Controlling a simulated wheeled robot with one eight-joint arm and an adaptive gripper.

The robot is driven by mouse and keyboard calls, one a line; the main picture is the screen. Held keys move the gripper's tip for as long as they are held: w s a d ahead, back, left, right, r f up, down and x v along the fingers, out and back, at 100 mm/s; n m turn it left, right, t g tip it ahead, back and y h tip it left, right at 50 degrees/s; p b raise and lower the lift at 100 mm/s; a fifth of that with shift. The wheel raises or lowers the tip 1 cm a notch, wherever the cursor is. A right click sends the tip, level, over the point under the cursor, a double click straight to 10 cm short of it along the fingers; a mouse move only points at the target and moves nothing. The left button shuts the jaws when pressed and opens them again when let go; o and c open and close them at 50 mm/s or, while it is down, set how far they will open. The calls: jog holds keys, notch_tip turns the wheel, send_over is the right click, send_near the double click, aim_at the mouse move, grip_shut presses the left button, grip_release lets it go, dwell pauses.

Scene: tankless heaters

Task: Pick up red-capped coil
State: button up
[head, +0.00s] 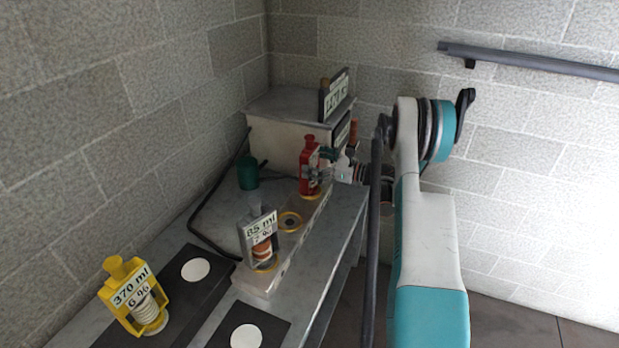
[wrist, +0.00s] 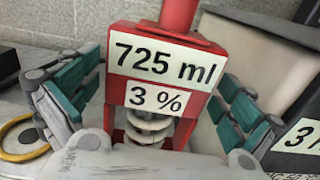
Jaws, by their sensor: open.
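The red-capped coil (head: 310,167) stands upright on the pale rack at the far part of the metal bench. In the wrist view the red-capped coil (wrist: 166,68) fills the middle, with labels reading "725 ml" and "3 %" and a pale coil below. My gripper (head: 325,168) is at the red-capped coil, reaching in from the right. In the wrist view my gripper (wrist: 155,120) has its teal-padded fingers apart, one on each side of the red frame. Contact with the frame cannot be told. The base of the coil is hidden in the wrist view.
A grey coil holder (head: 259,238) marked "85 ml" stands nearer on the rack (head: 258,284), with an empty ringed spot (head: 290,221) between. A yellow holder (head: 134,297) is front left. A grey box (head: 277,137) stands behind, a green cylinder (head: 248,172) to the left.

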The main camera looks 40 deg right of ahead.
jog(key=shift+w+a, duration=0.3)
jog(key=shift+w, duration=0.2)
jog(key=shift+c, duration=0.6)
jog(key=c, duration=1.8)
jog(key=shift+r, duration=0.1)
